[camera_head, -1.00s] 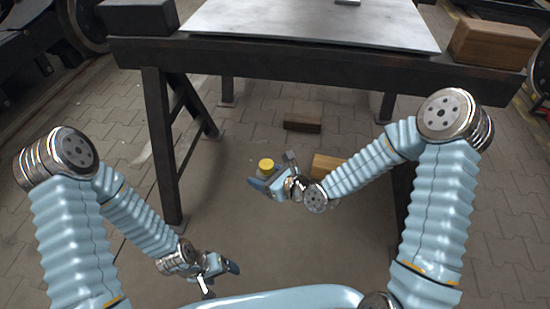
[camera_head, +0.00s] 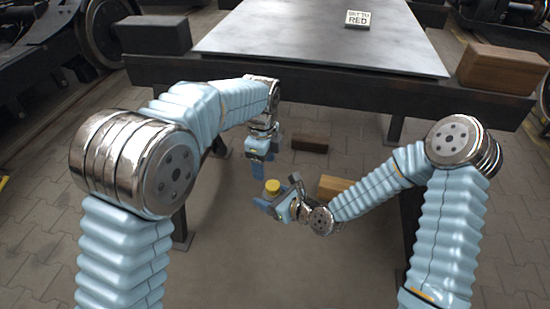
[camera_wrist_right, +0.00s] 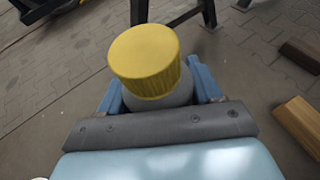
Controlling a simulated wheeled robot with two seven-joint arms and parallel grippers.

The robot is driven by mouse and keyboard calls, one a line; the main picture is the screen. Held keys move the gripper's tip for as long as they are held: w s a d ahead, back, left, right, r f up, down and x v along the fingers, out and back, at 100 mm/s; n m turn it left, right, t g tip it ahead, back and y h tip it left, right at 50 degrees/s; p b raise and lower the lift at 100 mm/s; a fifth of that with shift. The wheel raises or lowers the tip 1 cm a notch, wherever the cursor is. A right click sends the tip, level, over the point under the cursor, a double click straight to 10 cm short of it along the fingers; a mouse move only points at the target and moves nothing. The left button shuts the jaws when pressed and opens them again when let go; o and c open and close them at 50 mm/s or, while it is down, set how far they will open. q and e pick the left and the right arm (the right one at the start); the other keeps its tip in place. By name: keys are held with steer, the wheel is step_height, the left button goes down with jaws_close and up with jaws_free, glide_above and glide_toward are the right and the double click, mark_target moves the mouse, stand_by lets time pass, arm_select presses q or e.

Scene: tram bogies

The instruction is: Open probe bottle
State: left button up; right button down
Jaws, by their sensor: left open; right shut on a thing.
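The probe bottle shows its ribbed yellow cap (camera_head: 272,186) in the head view. In the right wrist view the yellow cap (camera_wrist_right: 145,58) sits on the grey bottle body (camera_wrist_right: 160,98), between the blue fingers. My right gripper (camera_head: 268,201) is shut on the bottle and holds it upright with the cap on top. My left gripper (camera_head: 258,168) is open and empty, pointing down just above and slightly left of the cap. It looks apart from the cap, though the exact gap is hard to tell. The lower bottle body is mostly hidden by the right gripper.
A dark trestle table with a grey metal plate (camera_head: 310,45) stands ahead, bearing a small sign (camera_head: 358,20). A dark block (camera_head: 153,34) and a wooden block (camera_head: 502,68) rest at its ends. Wooden blocks (camera_head: 310,143) (camera_head: 335,187) lie lower down. Paved floor surrounds this.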

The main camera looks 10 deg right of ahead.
mark_target(275, 182)
arm_select(q)
steer(key=shift+s+d+r+m, duration=0.35)
steer(key=shift+d+r+m, duration=0.2)
steer(key=shift+d, duration=0.05)
steer(key=shift+s+d+r+m, duration=0.35)
steer(key=shift+d+r+m, duration=0.2)
steer(key=shift+d, duration=0.05)
steer(key=shift+s+d+f, duration=0.1)
steer(key=shift+s+d, duration=0.05)
step_height(275, 182, down, 8)
steer(key=shift+r, duration=0.25)
steer(key=c, duration=1.1)
steer(key=shift+o, duration=0.2)
steer(key=n, duration=0.5)
steer(key=shift+w+r+n, duration=0.15)
steer(key=shift+w+n, duration=0.1)
steer(key=shift+n, duration=0.05)
steer(key=n, duration=0.4)
